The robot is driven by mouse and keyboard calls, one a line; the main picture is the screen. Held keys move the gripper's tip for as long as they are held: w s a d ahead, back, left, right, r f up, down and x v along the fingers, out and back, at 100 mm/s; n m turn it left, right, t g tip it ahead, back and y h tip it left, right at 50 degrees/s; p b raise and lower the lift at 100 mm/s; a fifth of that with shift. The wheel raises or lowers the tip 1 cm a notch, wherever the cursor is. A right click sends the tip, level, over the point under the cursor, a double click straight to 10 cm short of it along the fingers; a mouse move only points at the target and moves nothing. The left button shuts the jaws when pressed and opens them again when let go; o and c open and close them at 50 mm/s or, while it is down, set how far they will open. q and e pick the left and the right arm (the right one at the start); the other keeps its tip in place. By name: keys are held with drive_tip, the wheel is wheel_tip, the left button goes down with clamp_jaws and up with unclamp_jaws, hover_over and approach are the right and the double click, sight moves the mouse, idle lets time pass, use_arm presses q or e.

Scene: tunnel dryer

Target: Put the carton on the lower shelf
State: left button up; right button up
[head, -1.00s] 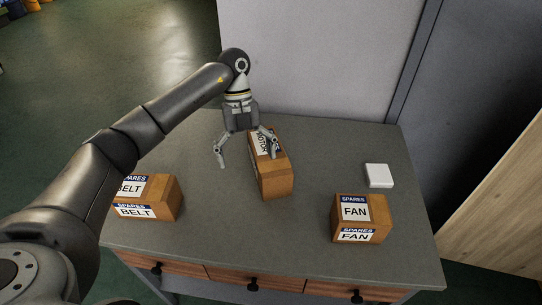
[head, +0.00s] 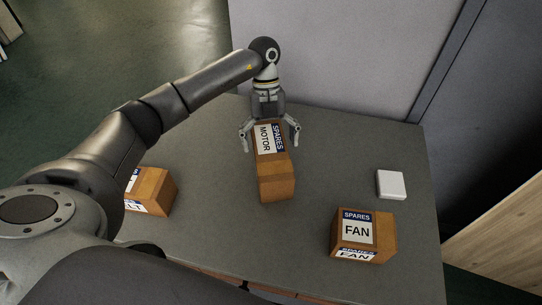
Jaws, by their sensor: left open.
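Three brown cartons stand on the grey table in the head view. The carton labelled MOTOR (head: 275,180) is in the middle, its label towards its far end. The FAN carton (head: 362,236) is at the right front. The BELT carton (head: 155,190) is at the left, partly hidden by my arm. My left gripper (head: 270,142) is open, with its fingers spread on either side of the far end of the MOTOR carton. I cannot tell whether they touch it. No shelf is clearly visible. My right gripper is not in view.
The grey table (head: 225,235) has drawers along its front edge. A small white box (head: 391,185) lies on its right part. A pale panel (head: 340,55) rises behind the table, and a wooden board (head: 495,222) stands at the right.

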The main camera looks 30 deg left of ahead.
sight(272, 161)
use_arm(q)
drive_tip(key=shift+d+f, duration=0.1)
drive_tip(key=shift+f, duration=0.25)
drive_tip(key=shift+d+f, duration=0.1)
drive_tip(key=shift+f, duration=0.2)
drive_tip(key=p+x, duration=0.2)
drive_tip(key=x, duration=0.2)
drive_tip(key=shift+s, duration=0.25)
drive_tip(key=shift+f, duration=0.35)
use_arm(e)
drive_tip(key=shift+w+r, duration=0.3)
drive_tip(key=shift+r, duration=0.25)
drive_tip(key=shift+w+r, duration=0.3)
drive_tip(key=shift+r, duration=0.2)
use_arm(q)
drive_tip(key=shift+c, duration=0.4)
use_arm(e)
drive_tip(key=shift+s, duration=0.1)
